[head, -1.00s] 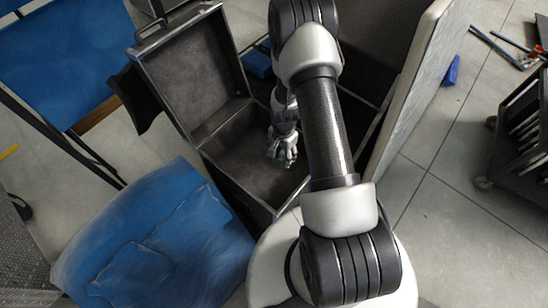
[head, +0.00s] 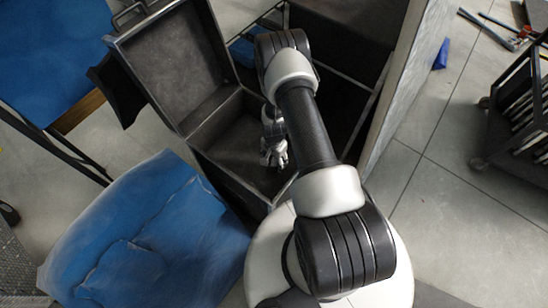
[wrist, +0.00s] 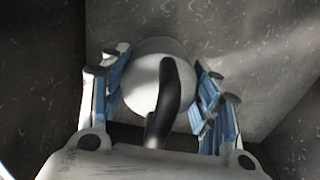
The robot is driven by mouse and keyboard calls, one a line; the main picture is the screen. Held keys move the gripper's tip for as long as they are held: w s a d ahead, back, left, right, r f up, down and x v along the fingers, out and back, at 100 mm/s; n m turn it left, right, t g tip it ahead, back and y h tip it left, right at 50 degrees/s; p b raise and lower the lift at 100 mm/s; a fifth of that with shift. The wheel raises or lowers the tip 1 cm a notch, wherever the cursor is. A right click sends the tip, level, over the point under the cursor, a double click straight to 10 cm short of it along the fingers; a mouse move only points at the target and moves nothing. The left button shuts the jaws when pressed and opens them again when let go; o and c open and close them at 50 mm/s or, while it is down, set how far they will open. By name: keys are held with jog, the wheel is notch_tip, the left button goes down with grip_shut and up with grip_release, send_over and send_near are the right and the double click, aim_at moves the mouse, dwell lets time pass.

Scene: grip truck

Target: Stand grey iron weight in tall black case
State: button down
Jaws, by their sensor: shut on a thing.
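The tall black case (head: 228,178) stands open in the head view, its lid tilted back to the upper left. My gripper (head: 272,160) reaches down into the case opening, with my arm covering its right side. In the wrist view my gripper (wrist: 165,95) is shut, its blue-padded fingers on both sides of the grey iron weight (wrist: 145,75). The weight is round and pale grey, with a dark curved handle in front of it. Dark case walls surround it. I cannot tell whether the weight touches the case floor. In the head view my arm and gripper hide the weight.
A blue cloth-covered block (head: 140,245) lies left of the case. A dark compartment with a pale panel (head: 405,80) stands at the right. A black wheeled rack (head: 515,120) is at the far right. Tools lie on the floor at the upper right.

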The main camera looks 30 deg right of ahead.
aim_at(274, 164)
jog(key=shift+f+b, duration=0.4)
jog(key=shift+f, duration=1.1)
jog(key=shift+f, duration=0.2)
jog(key=c, duration=0.6)
grip_release()
jog(key=shift+o, duration=0.2)
jog(key=shift+r, duration=0.1)
